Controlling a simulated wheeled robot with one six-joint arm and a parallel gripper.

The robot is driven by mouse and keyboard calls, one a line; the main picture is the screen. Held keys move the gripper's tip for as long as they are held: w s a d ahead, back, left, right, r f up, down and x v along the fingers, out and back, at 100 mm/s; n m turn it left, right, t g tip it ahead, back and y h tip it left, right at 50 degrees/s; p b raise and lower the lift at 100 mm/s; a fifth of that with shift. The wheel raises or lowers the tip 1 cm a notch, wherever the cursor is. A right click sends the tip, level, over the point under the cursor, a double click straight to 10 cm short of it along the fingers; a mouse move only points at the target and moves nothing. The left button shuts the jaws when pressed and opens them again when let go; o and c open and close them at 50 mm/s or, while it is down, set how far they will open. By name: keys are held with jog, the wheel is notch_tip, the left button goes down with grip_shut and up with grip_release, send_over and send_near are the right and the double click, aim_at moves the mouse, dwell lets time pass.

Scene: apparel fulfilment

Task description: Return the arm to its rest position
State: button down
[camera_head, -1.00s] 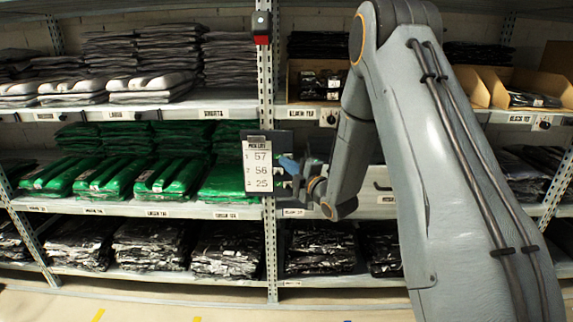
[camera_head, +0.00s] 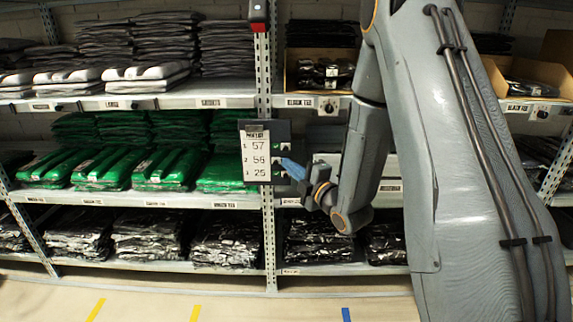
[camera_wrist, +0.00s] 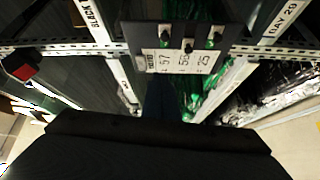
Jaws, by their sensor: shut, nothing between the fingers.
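My arm (camera_head: 455,150) reaches in from the right in the head view and bends down toward the shelves. My gripper (camera_head: 291,167) has blue fingers that are shut and empty. In the picture it is just right of the pick list panel (camera_head: 256,157), by its lower buttons; a gap to the panel is hard to judge. The panel hangs on the shelf post and shows several numbers and buttons. In the wrist view the panel (camera_wrist: 180,58) is at the top, with green marks by the buttons. A dark shape, probably mine, covers the bottom there.
Shelves with green packs (camera_head: 165,168), grey stacks (camera_head: 140,80) and dark bagged garments (camera_head: 145,237) stand behind the arm. Cardboard bins (camera_head: 535,82) are at upper right. The floor in front (camera_head: 140,300) is clear.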

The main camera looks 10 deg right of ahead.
jog(key=s+a+r+m+g+h+p, duration=0.1)
jog(key=s+a+m+g+h, duration=0.15)
jog(key=s+m+g, duration=1.15)
jog(key=s+a+r+m+g+h, duration=0.1)
jog(key=s+a+m+g+h, duration=0.25)
jog(key=s, duration=1.85)
jog(key=d+r+m+p, duration=0.3)
jog(key=d+r+p, duration=0.2)
jog(key=p, duration=0.7)
jog(key=shift+s+d+r, duration=0.2)
jog(key=shift+s+d, duration=0.15)
jog(key=shift+d, duration=0.5)
